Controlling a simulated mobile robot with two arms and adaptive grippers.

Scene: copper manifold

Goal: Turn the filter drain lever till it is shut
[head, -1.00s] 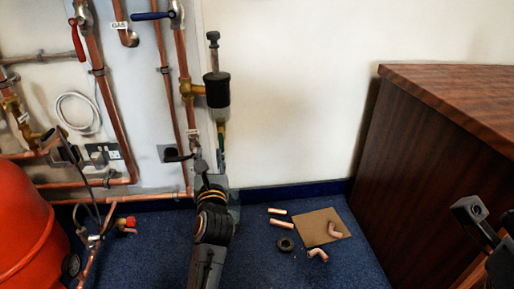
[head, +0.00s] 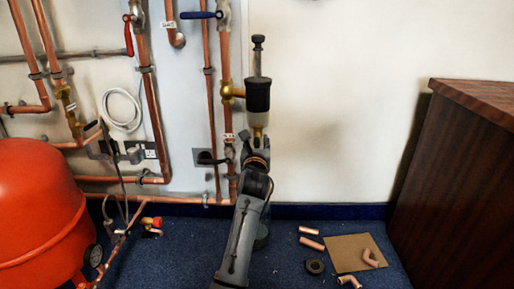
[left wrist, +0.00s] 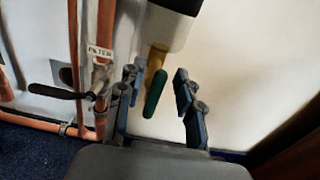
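The filter (head: 257,95) is a black and clear canister on a brass side fitting, with a brass piece below it. In the left wrist view a green lever (left wrist: 154,92), which I take as the filter drain lever, hangs slanted down from the brass outlet under the canister (left wrist: 168,25). My left gripper (left wrist: 157,76) is open, with one finger on each side of the green lever and visible gaps. In the head view my left gripper (head: 257,148) is just below the filter and hides the lever. My right gripper is not in view.
A black-handled lever (left wrist: 55,92) sits left of the gripper by a pipe tagged FILTER (left wrist: 100,52). Copper pipes (head: 226,80) run close on the left. A red tank (head: 40,215) and a wooden cabinet (head: 460,190) stand at the sides. The wall right of the filter is bare.

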